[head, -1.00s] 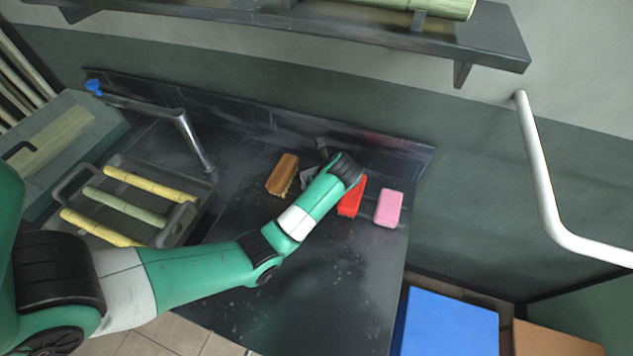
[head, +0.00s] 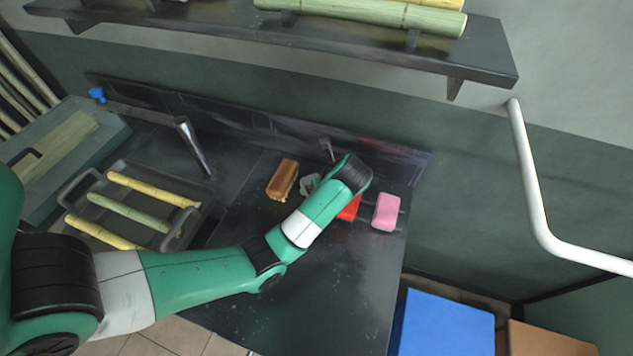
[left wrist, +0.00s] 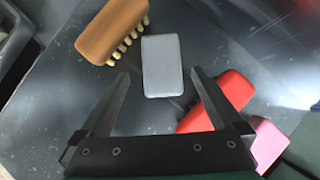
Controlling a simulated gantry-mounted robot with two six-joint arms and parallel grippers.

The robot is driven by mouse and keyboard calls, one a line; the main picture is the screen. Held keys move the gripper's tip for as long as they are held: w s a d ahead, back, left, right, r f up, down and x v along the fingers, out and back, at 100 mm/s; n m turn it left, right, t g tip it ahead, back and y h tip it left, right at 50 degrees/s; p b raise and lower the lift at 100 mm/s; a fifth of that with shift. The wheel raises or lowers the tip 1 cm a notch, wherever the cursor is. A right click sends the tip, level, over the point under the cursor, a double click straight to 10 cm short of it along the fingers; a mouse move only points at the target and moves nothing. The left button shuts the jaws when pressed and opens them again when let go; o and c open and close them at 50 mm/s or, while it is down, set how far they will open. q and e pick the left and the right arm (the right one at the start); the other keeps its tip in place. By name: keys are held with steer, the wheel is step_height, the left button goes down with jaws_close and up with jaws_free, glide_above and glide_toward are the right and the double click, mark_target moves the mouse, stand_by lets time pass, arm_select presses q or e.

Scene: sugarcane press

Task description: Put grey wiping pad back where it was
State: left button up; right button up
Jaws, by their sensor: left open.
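The grey wiping pad (left wrist: 162,66) lies on the dark counter between the brown brush and the red block. In the head view it shows as a small grey patch (head: 309,184) beside my left wrist, partly covered. My left gripper (left wrist: 160,72) is open, with its two fingertips apart on either side of the pad's lower part in the left wrist view. No contact between fingers and pad is visible, and how high the tips are above the counter is unclear. In the head view my left arm hides most of this gripper. My right gripper is not in view.
The brown brush (head: 283,177) is left of the pad; the red block (head: 349,210) and pink block (head: 386,212) are right of it. A tray (head: 83,187) with cane pieces stands at left, by a metal tap (head: 194,146). The counter's front part (head: 330,290) is clear.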

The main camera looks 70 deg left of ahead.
arm_select(q)
steer(key=p+v, duration=0.4)
steer(key=v, duration=0.1)
steer(key=shift+d+r, duration=0.1)
stand_by(0.4)
